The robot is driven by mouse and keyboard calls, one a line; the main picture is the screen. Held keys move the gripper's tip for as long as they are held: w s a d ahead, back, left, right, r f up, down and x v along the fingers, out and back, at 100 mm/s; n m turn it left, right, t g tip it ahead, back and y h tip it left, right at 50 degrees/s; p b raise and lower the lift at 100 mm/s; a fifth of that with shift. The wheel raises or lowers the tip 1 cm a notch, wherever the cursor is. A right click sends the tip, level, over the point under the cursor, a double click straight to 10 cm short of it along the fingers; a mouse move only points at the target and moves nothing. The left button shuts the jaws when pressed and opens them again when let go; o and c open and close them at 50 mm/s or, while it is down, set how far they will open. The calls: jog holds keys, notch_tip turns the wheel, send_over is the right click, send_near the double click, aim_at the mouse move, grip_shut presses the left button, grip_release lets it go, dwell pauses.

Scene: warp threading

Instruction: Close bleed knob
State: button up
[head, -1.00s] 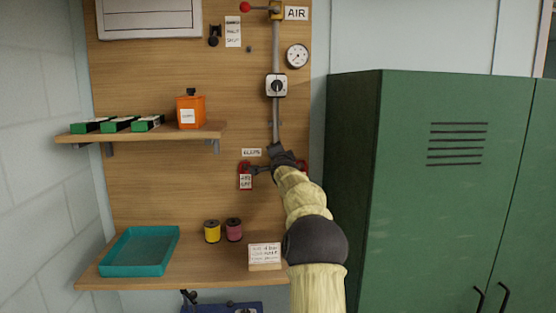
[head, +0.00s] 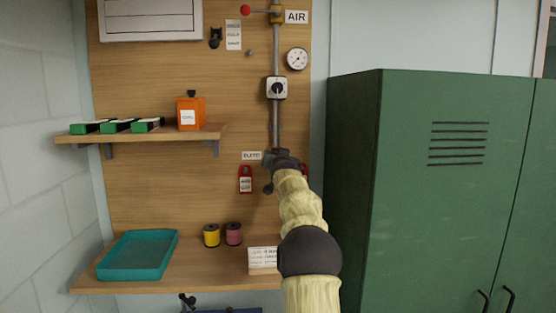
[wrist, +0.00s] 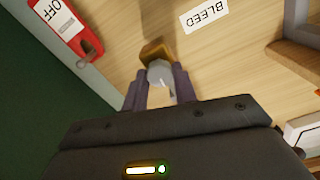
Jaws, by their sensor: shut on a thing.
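My gripper (head: 270,160) is at the wooden board, just right of the BLEED label (head: 251,156), at the lower end of the grey air pipe (head: 275,125). In the wrist view my gripper (wrist: 160,88) has its two dark fingers shut around a pale grey knob (wrist: 160,74). A brass-coloured fitting (wrist: 156,50) shows just beyond it. The BLEED label (wrist: 205,14) also shows in the wrist view, upside down. In the head view the knob is hidden behind my gripper, and its turn position cannot be told.
A red tag (head: 245,180) hangs left of my gripper; a red OFF tag (wrist: 60,22) shows in the wrist view. A shelf (head: 150,133) and a lower shelf (head: 200,277) project from the board. A green cabinet (head: 410,210) stands close on the right.

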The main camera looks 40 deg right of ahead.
jog(key=shift+f+n, duration=0.25)
jog(key=shift+n, duration=0.35)
jog(key=o, duration=1)
jog(key=shift+r, duration=0.1)
jog(key=shift+c, duration=0.2)
jog(key=b+v, duration=0.8)
jog(key=v, duration=0.9)
jog(key=shift+s, duration=0.2)
